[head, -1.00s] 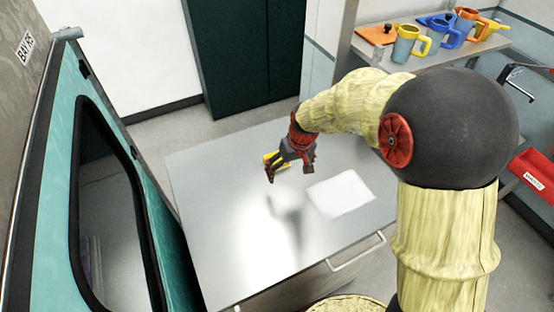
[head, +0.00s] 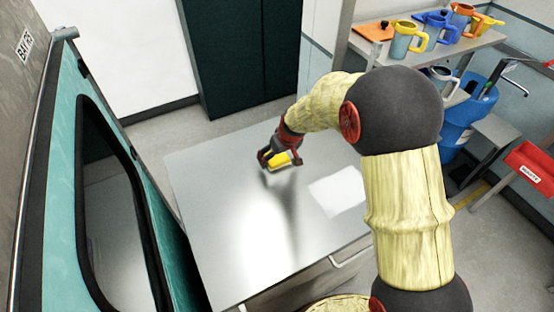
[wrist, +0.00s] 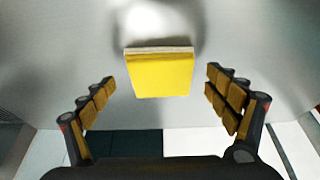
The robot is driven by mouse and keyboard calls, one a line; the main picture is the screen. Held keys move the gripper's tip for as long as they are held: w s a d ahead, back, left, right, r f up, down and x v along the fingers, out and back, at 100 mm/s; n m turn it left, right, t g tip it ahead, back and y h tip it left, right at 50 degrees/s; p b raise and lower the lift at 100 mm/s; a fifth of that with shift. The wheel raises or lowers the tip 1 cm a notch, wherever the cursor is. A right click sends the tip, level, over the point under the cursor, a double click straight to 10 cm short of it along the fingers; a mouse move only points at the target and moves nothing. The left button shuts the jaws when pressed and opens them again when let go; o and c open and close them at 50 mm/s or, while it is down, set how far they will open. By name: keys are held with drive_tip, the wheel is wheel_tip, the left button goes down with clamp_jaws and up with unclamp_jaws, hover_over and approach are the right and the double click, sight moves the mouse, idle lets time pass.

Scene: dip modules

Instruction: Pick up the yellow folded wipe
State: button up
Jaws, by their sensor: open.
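The yellow folded wipe (wrist: 160,74) lies on the grey metal table top (head: 225,230). In the wrist view it is a flat yellow block with a pale far edge, centred ahead of my gripper (wrist: 160,95). The two padded fingers stand wide apart, one to each side of the wipe, with clear gaps and no contact seen. In the head view my gripper (head: 280,161) is low over the far part of the table, and the yellow wipe (head: 280,160) shows between its fingers. How high the fingertips are above the table I cannot tell.
A white sheet (head: 340,192) lies on the table to the right of my gripper. A shelf at the back right holds several mugs and jugs (head: 404,42). A teal door (head: 140,220) stands at the left. The rest of the table top is bare.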

drive_tip(key=shift+w+f, duration=0.25)
drive_tip(key=shift+f, duration=0.15)
drive_tip(key=shift+c, duration=0.9)
drive_tip(key=shift+s, duration=0.1)
drive_tip(key=c, duration=0.9)
drive_tip(key=shift+r, duration=0.1)
